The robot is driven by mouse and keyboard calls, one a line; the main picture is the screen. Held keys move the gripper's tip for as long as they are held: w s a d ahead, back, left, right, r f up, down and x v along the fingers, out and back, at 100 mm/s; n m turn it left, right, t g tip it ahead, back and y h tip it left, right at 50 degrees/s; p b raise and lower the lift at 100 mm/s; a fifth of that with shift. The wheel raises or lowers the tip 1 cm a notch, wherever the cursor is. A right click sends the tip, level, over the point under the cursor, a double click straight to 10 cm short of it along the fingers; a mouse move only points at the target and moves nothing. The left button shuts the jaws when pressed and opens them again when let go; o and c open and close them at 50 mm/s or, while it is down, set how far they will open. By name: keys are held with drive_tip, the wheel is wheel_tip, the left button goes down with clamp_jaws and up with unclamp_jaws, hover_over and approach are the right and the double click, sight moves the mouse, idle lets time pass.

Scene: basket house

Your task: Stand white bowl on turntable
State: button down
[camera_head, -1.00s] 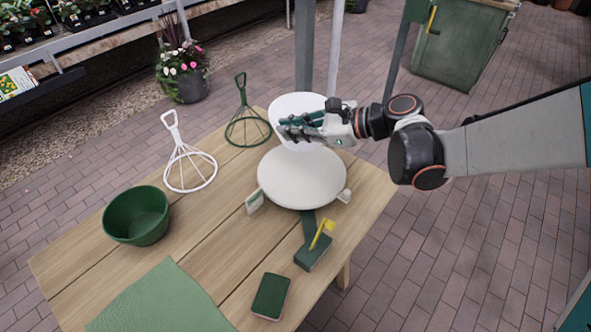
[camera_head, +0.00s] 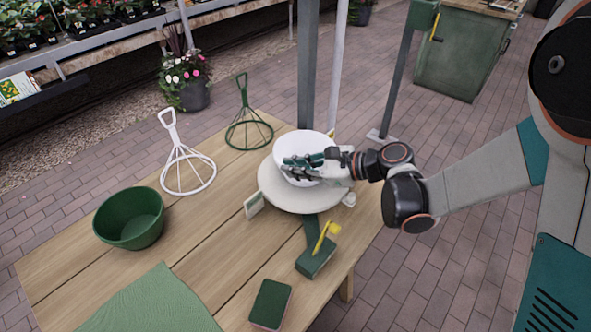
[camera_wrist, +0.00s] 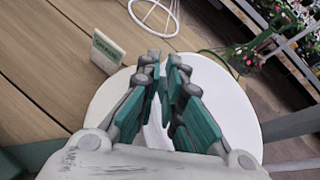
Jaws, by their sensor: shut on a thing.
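The white bowl (camera_head: 300,146) is upright in the head view, over the cream round turntable (camera_head: 276,196). My gripper (camera_head: 291,167) is shut on the bowl's near wall, with its fingers across the rim.
A green bowl (camera_head: 130,219), a white wire frame (camera_head: 187,172) and a green wire frame (camera_head: 248,130) stand on the wooden table (camera_head: 205,262). A green block (camera_head: 316,257), another block (camera_head: 270,304) and a green cloth (camera_head: 150,305) lie near the front. A small sign (camera_head: 254,205) is beside the turntable.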

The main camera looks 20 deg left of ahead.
drive_tip(key=c, duration=1.7)
unclamp_jaws()
drive_tip(key=shift+d+r, duration=0.15)
drive_tip(key=shift+d, duration=0.05)
drive_tip(key=p+v, duration=0.3)
drive_tip(key=v, duration=0.8)
drive_tip(key=shift+d+r+p, duration=0.15)
drive_tip(key=shift+d+p, duration=0.1)
drive_tip(key=shift+p, duration=0.05)
